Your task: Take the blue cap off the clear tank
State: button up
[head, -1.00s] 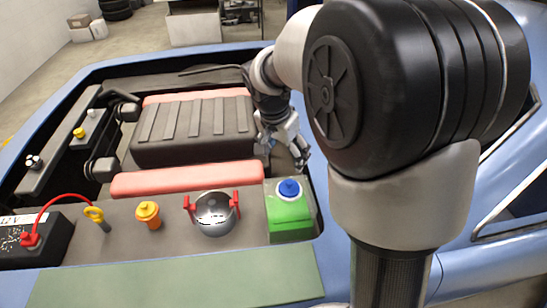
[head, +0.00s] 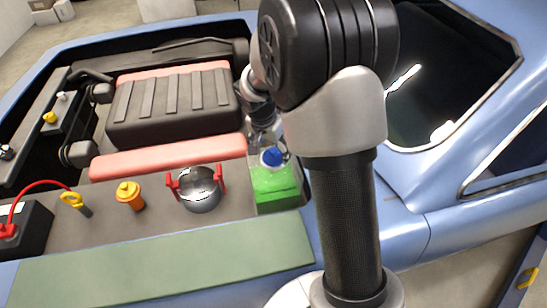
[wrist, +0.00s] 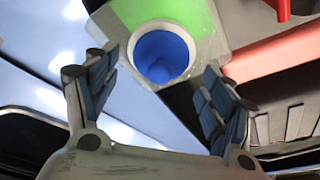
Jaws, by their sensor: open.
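The clear tank (head: 276,192), with green liquid in it, stands at the right end of the engine bay. The blue cap (head: 272,156) sits on top of it. In the wrist view the cap (wrist: 162,54) is a round blue disc on the tank (wrist: 205,14). My gripper (wrist: 155,72) is open, with one finger on each side of the cap in that view. I see no finger touching the cap. In the head view my gripper (head: 268,138) is right by the cap, partly hidden behind my arm.
Left of the tank are a silver reservoir with red clips (head: 199,189), an orange cap (head: 130,195), a yellow dipstick handle (head: 72,199) and a black battery (head: 24,230). A red bar (head: 170,157) runs behind them. The blue car body (head: 385,238) lies to the right.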

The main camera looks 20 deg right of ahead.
jog(key=shift+x, duration=0.95)
jog(key=shift+r, duration=0.1)
jog(key=c, duration=1)
jog(key=shift+c, duration=0.2)
